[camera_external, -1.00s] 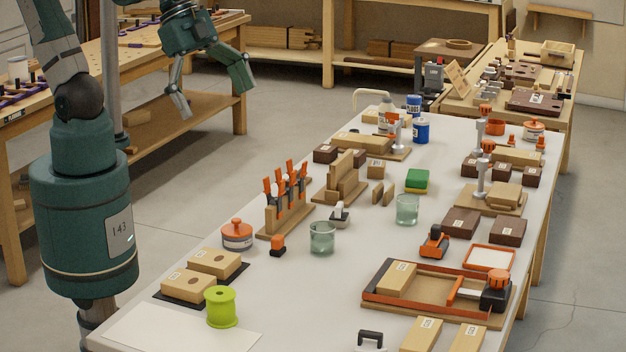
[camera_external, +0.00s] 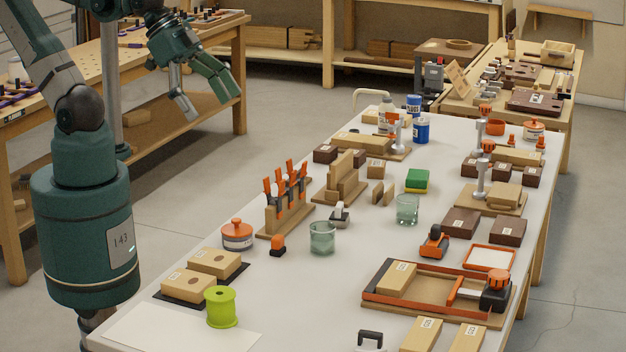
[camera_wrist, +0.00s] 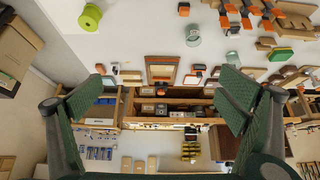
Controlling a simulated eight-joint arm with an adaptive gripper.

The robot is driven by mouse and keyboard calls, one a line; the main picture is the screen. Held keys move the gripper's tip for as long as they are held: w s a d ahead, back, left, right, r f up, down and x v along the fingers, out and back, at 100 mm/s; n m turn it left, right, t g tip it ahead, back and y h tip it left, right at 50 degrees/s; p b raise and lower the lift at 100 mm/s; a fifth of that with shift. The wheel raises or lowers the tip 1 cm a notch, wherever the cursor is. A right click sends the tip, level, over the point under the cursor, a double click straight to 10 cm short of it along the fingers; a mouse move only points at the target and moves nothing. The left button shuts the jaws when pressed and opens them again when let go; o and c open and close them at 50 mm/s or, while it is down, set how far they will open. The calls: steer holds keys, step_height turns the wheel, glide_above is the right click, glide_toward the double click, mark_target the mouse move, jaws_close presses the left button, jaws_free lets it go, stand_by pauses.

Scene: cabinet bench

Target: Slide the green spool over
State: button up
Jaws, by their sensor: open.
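The green spool (camera_external: 221,307) stands upright on the white bench top near its front left, beside a white sheet and two wooden blocks on a dark mat. It also shows at the upper left of the wrist view (camera_wrist: 90,17). My gripper (camera_external: 212,105) is open and empty, raised in the air left of the bench and well away from the spool. In the wrist view its two fingers (camera_wrist: 155,100) are spread wide with nothing between them.
Near the spool are wooden blocks (camera_external: 188,285), an orange-lidded jar (camera_external: 237,235) and a white sheet (camera_external: 165,331). A clamp rack (camera_external: 286,210), two glasses and a wooden fixture (camera_external: 435,290) stand further right. Bare bench lies right of the spool.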

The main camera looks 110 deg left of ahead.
steer(key=c, duration=1.4)
steer(key=shift+w+d+f+m, duration=0.25)
steer(key=shift+d+m, duration=0.1)
steer(key=shift+m, duration=0.15)
steer(key=c, duration=0.8)
steer(key=shift+w+d+f+m, duration=0.1)
steer(key=shift+d+f+m, duration=0.15)
steer(key=shift+m, duration=0.25)
steer(key=c, duration=0.3)
steer(key=d+f+m, duration=0.1)
steer(key=m, duration=0.1)
steer(key=w+d+f+m+g, duration=0.1)
steer(key=d+m, duration=0.1)
steer(key=m, duration=0.1)
steer(key=w+d+f+m+b, duration=0.1)
steer(key=d+f+m, duration=0.1)
steer(key=shift+d+m+h, duration=0.15)
steer(key=shift+m+h, duration=0.15)
steer(key=shift+m, duration=0.1)
jaws_close()
steer(key=s+d+f+m+g+b, duration=0.1)
steer(key=d+f+m+g+b, duration=0.1)
steer(key=d+f+m, duration=1.5)
steer(key=shift+s+d+m+g, duration=0.25)
steer(key=shift+d+m+g, duration=0.5)
steer(key=shift+m, duration=3.85)
